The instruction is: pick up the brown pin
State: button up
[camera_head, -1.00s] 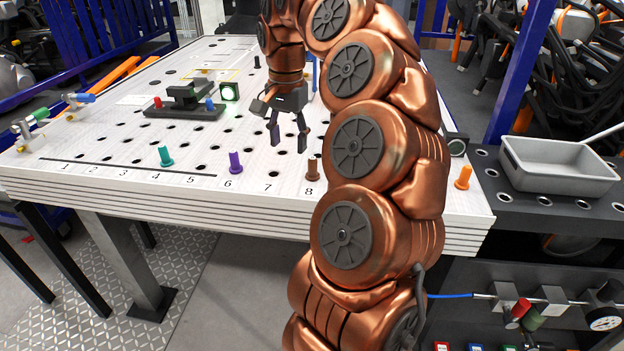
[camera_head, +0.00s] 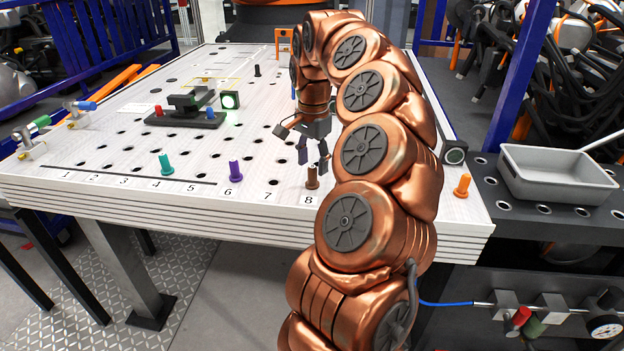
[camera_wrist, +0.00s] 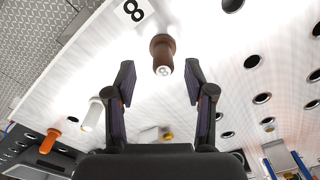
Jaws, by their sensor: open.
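The brown pin (camera_head: 312,177) stands upright at the front of the white perforated table (camera_head: 120,190), just above the printed 8. My gripper (camera_head: 313,160) is open, pointing down just above and behind the pin. In the wrist view my gripper (camera_wrist: 159,75) has its two fingers spread with nothing between them. Whether a finger touches the pin cannot be told.
A purple pin (camera_head: 235,171) and a teal pin (camera_head: 166,164) stand to the left along the front row. An orange pin (camera_head: 462,186) stands at the right edge. A grey tray (camera_head: 556,190) sits on the right side bench. A black fixture (camera_head: 185,119) stands further back.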

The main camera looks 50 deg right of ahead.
aim_at(313, 167)
jog(key=shift+w+d+f+p, duration=0.1)
jog(key=shift+f+p, duration=0.25)
jog(key=shift+f, duration=1.25)
grip_shut()
